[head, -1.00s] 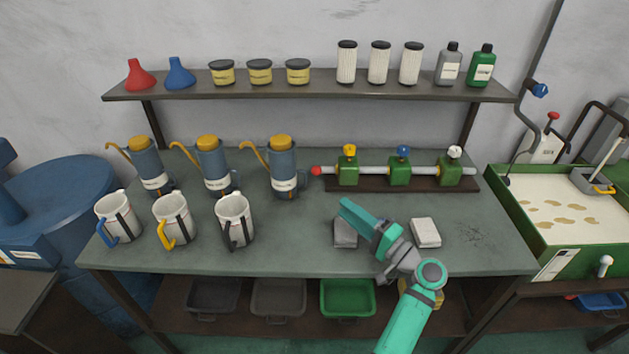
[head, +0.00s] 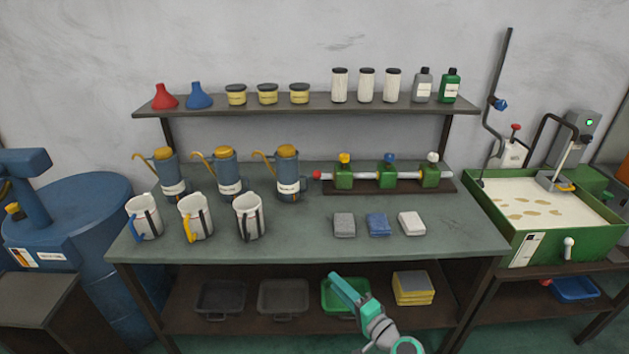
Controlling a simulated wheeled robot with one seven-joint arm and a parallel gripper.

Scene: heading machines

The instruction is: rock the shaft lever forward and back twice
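No part is marked as the shaft lever, and I cannot tell which one it is. At the right, a tall dark bent rod (head: 496,135) with a blue knob (head: 500,104) rises behind a green tank (head: 515,249). A red-knobbed stick (head: 515,131) stands on a white block there. A grey arm with a black curved bar (head: 549,128) reaches over the tank, and a small white handle (head: 569,244) is on its front. My teal gripper (head: 338,284) is low in front of the bench, far left of these and touching none. Its finger opening cannot be made out.
The bench (head: 290,246) holds oil cans, mugs, three small blocks and a valve pipe (head: 373,175). Bins and yellow sponges (head: 413,288) lie on the shelf below. A blue drum (head: 75,220) stands left. Bare floor shows between bench and tank stand.

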